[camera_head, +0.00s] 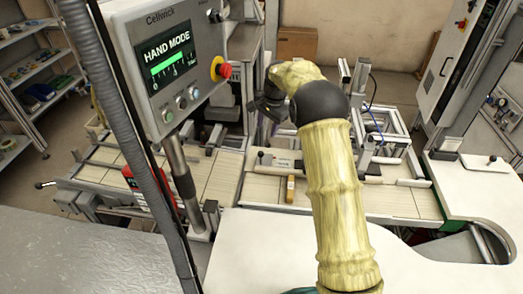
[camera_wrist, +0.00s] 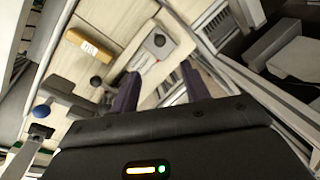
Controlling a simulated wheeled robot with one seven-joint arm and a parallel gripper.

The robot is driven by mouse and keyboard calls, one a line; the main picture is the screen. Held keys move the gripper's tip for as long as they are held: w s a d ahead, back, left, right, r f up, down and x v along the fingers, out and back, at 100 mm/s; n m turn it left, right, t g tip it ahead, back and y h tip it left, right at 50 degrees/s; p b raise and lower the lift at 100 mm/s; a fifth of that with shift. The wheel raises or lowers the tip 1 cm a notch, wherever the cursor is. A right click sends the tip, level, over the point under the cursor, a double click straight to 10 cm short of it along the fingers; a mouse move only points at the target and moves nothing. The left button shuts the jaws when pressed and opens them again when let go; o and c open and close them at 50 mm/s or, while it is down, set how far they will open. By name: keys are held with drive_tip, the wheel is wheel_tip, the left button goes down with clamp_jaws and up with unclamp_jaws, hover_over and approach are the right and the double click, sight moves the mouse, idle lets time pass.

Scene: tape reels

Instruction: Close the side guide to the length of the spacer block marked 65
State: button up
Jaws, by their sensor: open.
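The spacer block (camera_head: 290,189) is a small orange-tan block lying on the pale slatted conveyor, left of my arm. It also shows at the upper left of the wrist view (camera_wrist: 90,44); I cannot read a number on it. A pale rail with a dark knob (camera_head: 262,155) lies just behind the block and may be the side guide; my arm covers part of it. My gripper (camera_wrist: 160,88) is open and empty, its two dark fingers apart above the conveyor fittings. In the head view my gripper (camera_head: 268,104) is dark, partly hidden, and apart from the block.
A control panel (camera_head: 168,62) reading HAND MODE, with a red stop button, stands at the left. A metal frame with blue tubing (camera_head: 375,122) stands behind my arm. A white worktop (camera_head: 270,250) fills the front. A blue knob (camera_wrist: 42,111) is at the wrist view's left.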

sight(261, 152)
drive_tip(key=f+p, duration=0.1)
drive_tip(key=f, duration=0.3)
drive_tip(key=w+a+f+p, duration=0.1)
drive_tip(key=f, duration=0.4)
drive_tip(key=w+a+f+p, duration=0.1)
drive_tip(key=f, duration=0.4)
drive_tip(key=shift+p, duration=0.4)
drive_tip(key=shift+r, duration=0.1)
clamp_jaws()
